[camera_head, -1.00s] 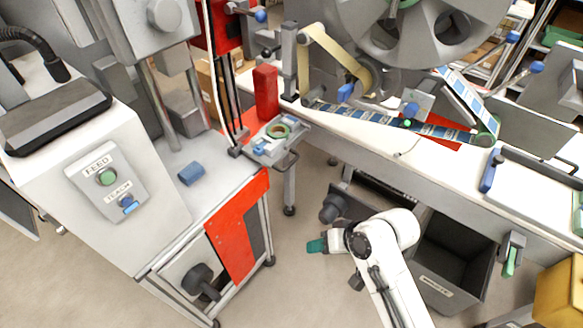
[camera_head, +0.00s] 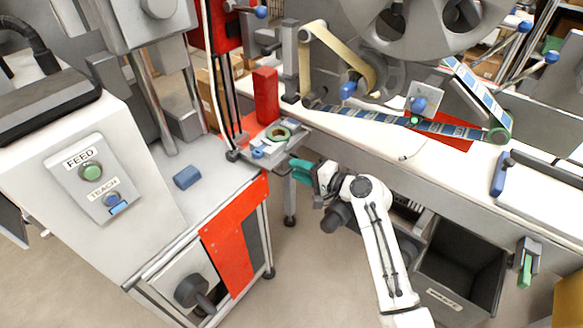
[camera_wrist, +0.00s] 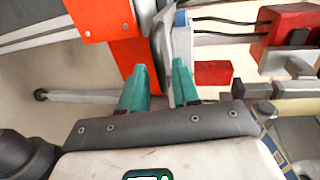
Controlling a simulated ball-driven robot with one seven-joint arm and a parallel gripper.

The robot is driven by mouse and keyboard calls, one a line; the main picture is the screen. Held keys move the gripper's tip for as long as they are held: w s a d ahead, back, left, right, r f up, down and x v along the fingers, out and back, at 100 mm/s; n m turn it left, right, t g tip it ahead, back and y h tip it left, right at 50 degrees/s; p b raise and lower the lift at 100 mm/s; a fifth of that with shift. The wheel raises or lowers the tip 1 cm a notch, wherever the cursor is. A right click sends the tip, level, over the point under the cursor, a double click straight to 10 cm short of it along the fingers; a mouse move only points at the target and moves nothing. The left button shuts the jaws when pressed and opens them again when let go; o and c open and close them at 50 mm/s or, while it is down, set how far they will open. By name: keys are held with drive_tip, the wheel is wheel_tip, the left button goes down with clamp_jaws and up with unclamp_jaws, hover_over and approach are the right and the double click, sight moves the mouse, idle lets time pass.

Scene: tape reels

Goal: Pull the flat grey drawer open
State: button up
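In the wrist view, the green fingers of my gripper (camera_wrist: 160,66) are apart, pointing at the drawer. A narrow grey edge of the drawer assembly (camera_wrist: 178,42) shows ahead of and between the fingertips. I cannot tell whether either finger touches the handle.
A red panel (camera_head: 233,235) and a black knob (camera_head: 191,291) are on the machine below the drawer. A red block (camera_head: 265,94) stands behind it. The white conveyor bench (camera_head: 370,135) runs to the right, with a grey bin (camera_head: 458,265) beneath.

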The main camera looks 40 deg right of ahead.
drive_tip(key=shift+x, duration=1.55)
drive_tip(key=shift+f, duration=0.1)
clamp_jaws()
